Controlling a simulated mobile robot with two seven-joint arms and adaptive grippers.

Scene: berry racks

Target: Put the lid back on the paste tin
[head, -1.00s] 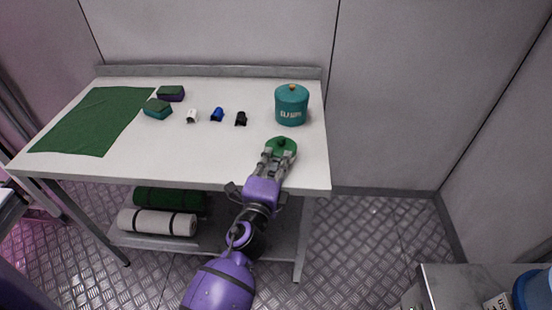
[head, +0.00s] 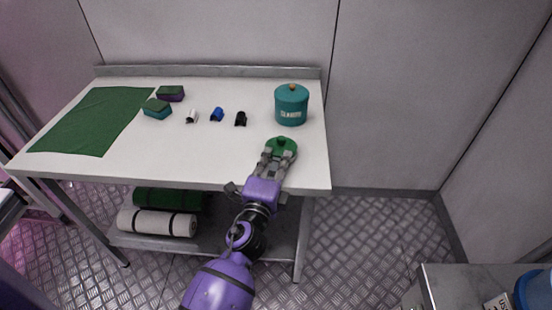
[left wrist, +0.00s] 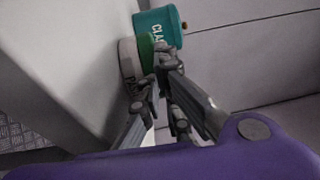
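A green round lid (head: 284,146) with a dark green knob shows at the near right of the table in the head view. In the left wrist view the lid (left wrist: 147,52) sits on or just above a pale grey tin (left wrist: 128,62) with lettering starting with P; I cannot tell if it is fully seated. The tin's body is hidden in the head view. My right gripper is not in view.
A teal lidded tin (head: 291,108) with white lettering stands just behind. Small white (head: 191,117), blue (head: 217,114) and black (head: 240,119) clips, two sponges (head: 157,109) and a green cloth (head: 95,120) lie to the left. The table's middle front is clear.

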